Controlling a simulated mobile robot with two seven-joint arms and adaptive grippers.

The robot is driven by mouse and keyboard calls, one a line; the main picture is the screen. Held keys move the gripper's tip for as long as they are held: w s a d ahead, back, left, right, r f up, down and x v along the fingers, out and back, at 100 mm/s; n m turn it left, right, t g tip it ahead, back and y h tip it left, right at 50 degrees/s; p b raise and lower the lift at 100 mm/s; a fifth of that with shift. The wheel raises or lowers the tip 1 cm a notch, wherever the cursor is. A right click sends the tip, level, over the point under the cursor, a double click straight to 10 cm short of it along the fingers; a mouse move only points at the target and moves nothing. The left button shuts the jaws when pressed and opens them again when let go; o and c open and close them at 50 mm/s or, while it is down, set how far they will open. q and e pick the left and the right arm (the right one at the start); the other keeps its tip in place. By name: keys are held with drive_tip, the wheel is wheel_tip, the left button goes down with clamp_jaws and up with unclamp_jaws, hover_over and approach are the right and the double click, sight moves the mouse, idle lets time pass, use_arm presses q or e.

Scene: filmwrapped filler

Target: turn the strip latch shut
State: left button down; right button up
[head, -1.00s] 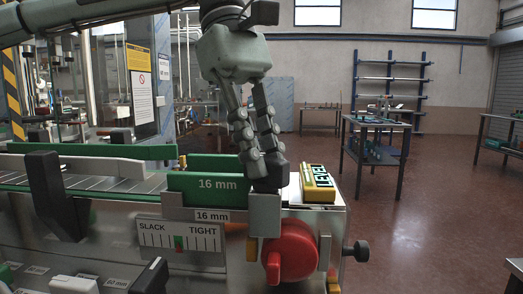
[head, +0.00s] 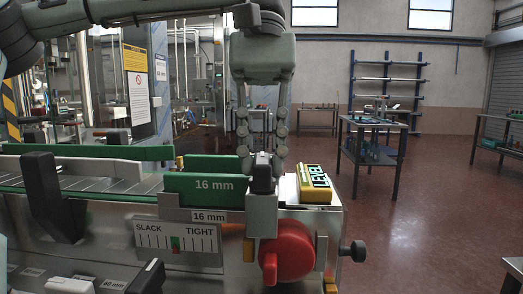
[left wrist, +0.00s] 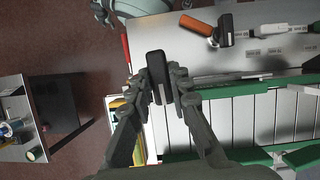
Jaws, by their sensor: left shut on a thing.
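The strip latch appears to be the black block (head: 262,178) on top of a grey upright plate (head: 262,215), at the right end of the green 16 mm strip (head: 205,190). My left gripper (head: 262,158) points straight down from above, with its fingers on either side of the black block. In the left wrist view the same black block (left wrist: 156,66) stands between the fingertips of the left gripper (left wrist: 158,88), which is shut on it. The block looks upright. Its lower joint is hidden. My right gripper is not in view.
A yellow LEVEL block (head: 313,184) lies just right of the latch. A red knob (head: 287,250) and a SLACK/TIGHT gauge (head: 175,241) are on the machine's front below. A black bracket (head: 50,195) stands to the left.

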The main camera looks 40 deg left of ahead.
use_arm(q)
drive_tip(key=shift+m+y, duration=0.3)
drive_tip(key=shift+m, duration=0.3)
drive_tip(key=c, duration=1.4)
unclamp_jaws()
drive_tip(key=v, duration=0.6)
drive_tip(key=shift+w+r, duration=0.2)
drive_tip(key=shift+w+a+r, duration=0.1)
drive_tip(key=shift+a+r, duration=0.05)
drive_tip(key=shift+r, duration=0.3)
